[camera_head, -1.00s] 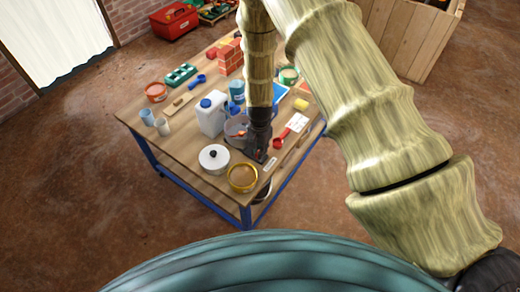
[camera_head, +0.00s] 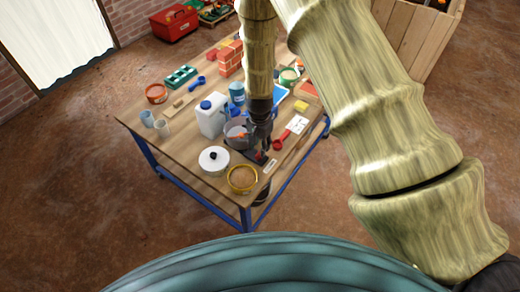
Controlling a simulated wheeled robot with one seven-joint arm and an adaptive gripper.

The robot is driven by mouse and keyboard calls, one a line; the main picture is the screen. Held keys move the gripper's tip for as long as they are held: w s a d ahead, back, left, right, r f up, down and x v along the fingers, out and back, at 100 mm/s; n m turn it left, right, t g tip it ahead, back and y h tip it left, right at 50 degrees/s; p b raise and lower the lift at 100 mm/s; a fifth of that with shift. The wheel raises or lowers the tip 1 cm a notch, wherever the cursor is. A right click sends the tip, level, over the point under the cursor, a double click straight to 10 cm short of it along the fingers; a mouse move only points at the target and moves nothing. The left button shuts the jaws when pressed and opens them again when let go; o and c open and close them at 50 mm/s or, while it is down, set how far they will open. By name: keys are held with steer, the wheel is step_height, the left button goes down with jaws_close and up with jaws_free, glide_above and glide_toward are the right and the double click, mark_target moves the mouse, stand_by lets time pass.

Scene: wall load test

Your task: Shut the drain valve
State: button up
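My gripper (camera_head: 262,148) is dark and points down over the front right part of the workbench. It is beside the right side of a grey round vessel (camera_head: 235,141) with something red-orange inside. A small red part (camera_head: 262,157) shows low by the fingertips on a dark piece; it may be the drain valve's handle, but I cannot tell for sure. The fingers are too small and dark to show whether they are open or shut, or whether they touch the red part. The valve's position cannot be made out.
On the workbench (camera_head: 190,150), a white jug (camera_head: 211,120), a white lidded pot (camera_head: 213,160) and a yellow-rimmed sieve (camera_head: 242,179) stand close by. A red scoop (camera_head: 280,141) lies to the right. Bricks (camera_head: 230,60) are stacked at the back.

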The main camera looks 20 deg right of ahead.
step_height(320, 180, up, 8)
stand_by(0.5)
steer(key=s+d+f+n, duration=0.3)
steer(key=s+f, duration=0.6)
steer(key=s, duration=0.1)
steer(key=s+f+n, duration=0.3)
steer(key=s+f, duration=0.1)
steer(key=s, duration=0.9)
steer(key=s+f+n, duration=0.3)
steer(key=s+n, duration=0.1)
steer(key=s, duration=0.9)
steer(key=shift+s+d+f, duration=0.4)
steer(key=shift+d, duration=0.05)
